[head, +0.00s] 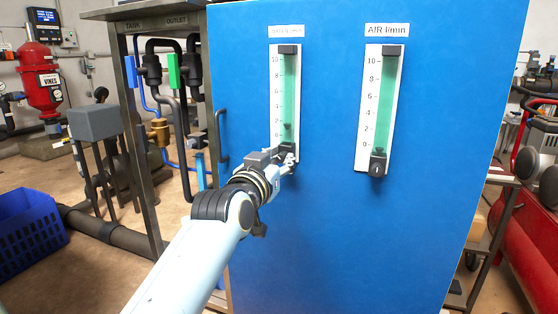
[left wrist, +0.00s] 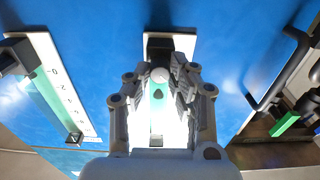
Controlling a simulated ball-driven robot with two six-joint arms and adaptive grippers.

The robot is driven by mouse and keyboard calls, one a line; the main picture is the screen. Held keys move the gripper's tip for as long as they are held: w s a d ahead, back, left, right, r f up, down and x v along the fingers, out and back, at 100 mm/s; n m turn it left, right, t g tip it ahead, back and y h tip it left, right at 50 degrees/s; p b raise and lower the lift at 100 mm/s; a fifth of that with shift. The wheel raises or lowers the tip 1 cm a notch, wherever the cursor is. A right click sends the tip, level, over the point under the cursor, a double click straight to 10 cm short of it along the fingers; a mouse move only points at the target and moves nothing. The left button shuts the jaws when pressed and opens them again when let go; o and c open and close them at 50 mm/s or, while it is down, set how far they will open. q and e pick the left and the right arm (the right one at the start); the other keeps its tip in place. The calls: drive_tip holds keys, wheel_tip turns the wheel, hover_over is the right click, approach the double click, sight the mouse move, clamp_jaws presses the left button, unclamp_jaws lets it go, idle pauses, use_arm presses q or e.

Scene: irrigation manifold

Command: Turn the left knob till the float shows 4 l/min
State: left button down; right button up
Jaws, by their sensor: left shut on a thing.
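The left flow meter (head: 288,80) is a green tube on a white scale plate on a blue panel. Its dark float (head: 287,126) sits low, a little below the 2 mark, by my reading between 0 and 2. My left gripper (head: 289,159) is shut on the left knob at the foot of this meter; the fingers mostly hide the knob in the head view. In the left wrist view, the fingers (left wrist: 160,88) close around the knob (left wrist: 159,75), with the tube behind them. My right gripper is not in view.
A second meter labelled AIR (head: 381,95) stands to the right with its own knob (head: 377,167). A panel handle (head: 221,135) and a metal pipe frame (head: 139,140) are on the left. A blue crate (head: 30,232) is on the floor. The lower panel is clear.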

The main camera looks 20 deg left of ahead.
use_arm(q)
drive_tip(key=shift+r+n+p, duration=0.15)
drive_tip(key=shift+n+p, duration=0.45)
drive_tip(key=shift+p, duration=0.2)
drive_tip(key=shift+r+n+p, duration=0.1)
drive_tip(key=shift+n+p, duration=0.6)
drive_tip(key=shift+p, duration=0.1)
drive_tip(key=shift+n+p, duration=0.9)
drive_tip(key=shift+n, duration=0.3)
drive_tip(key=shift+f+n+p, duration=0.15)
drive_tip(key=shift+n+p, duration=0.15)
drive_tip(key=shift+n, duration=0.65)
drive_tip(key=shift+f+n+p, duration=0.1)
drive_tip(key=shift+n+p, duration=0.2)
drive_tip(key=shift+n, duration=0.65)
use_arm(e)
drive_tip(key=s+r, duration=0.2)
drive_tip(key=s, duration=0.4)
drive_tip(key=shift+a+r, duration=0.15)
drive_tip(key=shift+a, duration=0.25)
